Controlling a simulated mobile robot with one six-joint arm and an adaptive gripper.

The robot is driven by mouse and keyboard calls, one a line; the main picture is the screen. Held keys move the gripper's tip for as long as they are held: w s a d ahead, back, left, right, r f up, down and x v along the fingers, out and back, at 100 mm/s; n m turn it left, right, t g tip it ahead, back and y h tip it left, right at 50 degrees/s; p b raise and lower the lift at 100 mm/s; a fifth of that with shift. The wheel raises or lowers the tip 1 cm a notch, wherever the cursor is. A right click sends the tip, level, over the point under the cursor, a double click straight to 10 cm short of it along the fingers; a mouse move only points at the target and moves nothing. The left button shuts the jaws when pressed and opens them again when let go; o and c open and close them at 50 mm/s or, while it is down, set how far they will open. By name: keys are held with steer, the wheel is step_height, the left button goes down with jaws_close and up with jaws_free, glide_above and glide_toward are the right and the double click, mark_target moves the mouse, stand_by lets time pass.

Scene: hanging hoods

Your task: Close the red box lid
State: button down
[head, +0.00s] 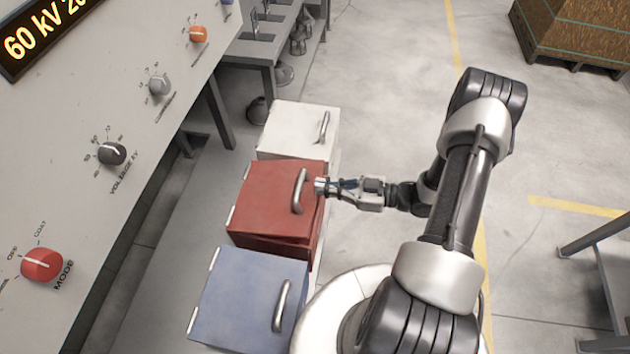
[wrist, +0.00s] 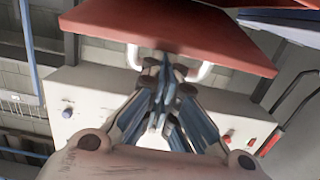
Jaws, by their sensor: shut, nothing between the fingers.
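The red box (head: 275,247) stands in the row between a white and a blue box. Its red lid (head: 265,195) lies over the top, and a darker band shows under its near edge; I cannot tell how far it is raised. The lid's metal handle (head: 299,191) is on its right side. My gripper (head: 319,187) is shut and empty, with its tips right beside the handle. In the wrist view the shut fingertips (wrist: 165,68) are in front of the middle of the handle (wrist: 203,73), below the red lid (wrist: 180,28). Whether they touch it is hidden.
The white box (head: 298,128) is behind the red one and the blue box (head: 247,300) in front, each with a handle. A control panel (head: 85,130) with knobs stands at left. A wooden crate (head: 580,35) is at far right. The floor right of my arm is mostly clear.

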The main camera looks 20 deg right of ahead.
steer(key=shift+s+d+f+b, duration=0.15)
steer(key=shift+f+b, duration=0.3)
steer(key=shift+f, duration=0.45)
steer(key=shift+s+d+f+b, duration=0.15)
steer(key=shift+f+b, duration=0.3)
steer(key=shift+f, duration=0.5)
steer(key=shift+d+f+b, duration=0.25)
steer(key=shift+f+b, duration=0.2)
steer(key=shift+f, duration=0.45)
